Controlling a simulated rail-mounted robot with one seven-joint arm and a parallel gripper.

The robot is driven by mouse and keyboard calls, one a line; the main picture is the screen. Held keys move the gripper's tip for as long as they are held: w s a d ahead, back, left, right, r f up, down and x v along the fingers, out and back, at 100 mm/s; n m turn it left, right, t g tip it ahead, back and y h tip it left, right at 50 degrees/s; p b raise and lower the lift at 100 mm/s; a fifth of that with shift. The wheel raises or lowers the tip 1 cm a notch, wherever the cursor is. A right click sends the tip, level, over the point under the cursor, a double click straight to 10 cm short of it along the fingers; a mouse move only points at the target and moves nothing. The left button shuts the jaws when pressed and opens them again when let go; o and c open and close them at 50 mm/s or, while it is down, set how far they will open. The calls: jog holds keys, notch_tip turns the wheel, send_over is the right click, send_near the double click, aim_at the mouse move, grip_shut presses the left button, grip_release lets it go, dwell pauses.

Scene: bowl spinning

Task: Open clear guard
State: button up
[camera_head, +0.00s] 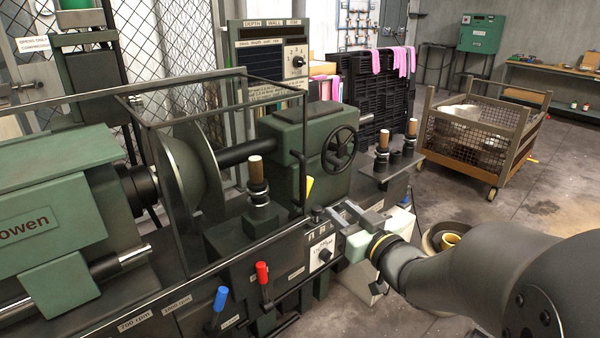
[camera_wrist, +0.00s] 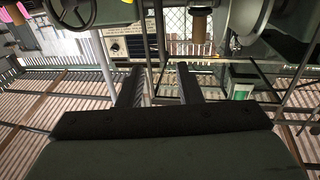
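The clear guard (camera_head: 304,130) is a dark thin-framed box around the spinning section of the green lathe; its panes are hard to make out. A handle-like bar stands at its right front edge, left of the handwheel. My gripper (camera_head: 343,212) is to the right of and below that edge, in front of the lathe, apart from the guard in the head view. Its two fingers are spread with nothing visibly held. In the wrist view the gripper (camera_wrist: 160,84) is also open, and thin upright bars show beyond the fingers; I cannot tell their distance.
The handwheel (camera_head: 340,149) and wooden-topped tool posts (camera_head: 382,145) stand on the lathe near my gripper. Red (camera_head: 263,275) and blue (camera_head: 220,298) levers stick out in front. A mesh crate (camera_head: 470,150) is at the back right. The floor between them is largely clear.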

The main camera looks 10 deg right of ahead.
aim_at(303, 179)
jog(key=p+x, duration=0.1)
jog(key=x, duration=1.5)
jog(key=shift+w+a+p, duration=0.15)
jog(key=shift+w+p, duration=0.15)
jog(key=shift+p, duration=0.1)
grip_shut()
